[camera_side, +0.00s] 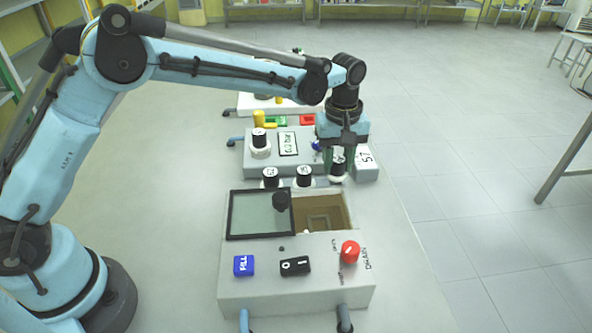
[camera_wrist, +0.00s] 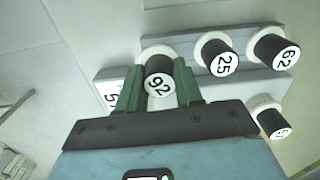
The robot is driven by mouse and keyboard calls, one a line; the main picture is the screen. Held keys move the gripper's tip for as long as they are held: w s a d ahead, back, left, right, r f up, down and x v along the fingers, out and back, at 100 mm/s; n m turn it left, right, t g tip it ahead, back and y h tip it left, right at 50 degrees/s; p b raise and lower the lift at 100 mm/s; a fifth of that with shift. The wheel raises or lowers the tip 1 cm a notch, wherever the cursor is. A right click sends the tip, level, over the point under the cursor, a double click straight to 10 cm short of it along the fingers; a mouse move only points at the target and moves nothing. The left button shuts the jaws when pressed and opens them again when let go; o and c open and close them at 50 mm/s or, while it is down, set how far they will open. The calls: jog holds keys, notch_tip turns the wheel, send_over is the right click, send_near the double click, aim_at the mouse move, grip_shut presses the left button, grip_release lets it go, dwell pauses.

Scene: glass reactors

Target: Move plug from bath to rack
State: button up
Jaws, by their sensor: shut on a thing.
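My gripper (camera_side: 339,158) has its green fingers shut on a black plug (camera_side: 338,166) with a white numbered end. The wrist view shows this plug (camera_wrist: 160,84) between the fingers (camera_wrist: 159,82), its label reading like 92. It is at one end of the rack (camera_wrist: 229,52), in line with two other plugs, 25 (camera_wrist: 217,56) and 62 (camera_wrist: 276,54). I cannot tell whether it is fully seated. The bath (camera_side: 230,285) is the grey box nearest the side camera. Its dark-framed glass lid (camera_side: 255,215) covers the left half; the right half is open, showing a brown interior (camera_side: 325,212).
A red drain knob (camera_side: 350,250), a blue button (camera_side: 243,265) and a black switch (camera_side: 295,266) are on the bath's front. Bare table lies to the left.

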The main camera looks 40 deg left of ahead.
jog(key=shift+f, duration=0.3)
dwell(0.4)
jog(key=shift+f, duration=0.3)
jog(key=shift+f, duration=0.45)
dwell(0.4)
jog(key=o, duration=1.4)
jog(key=shift+r, duration=3.5)
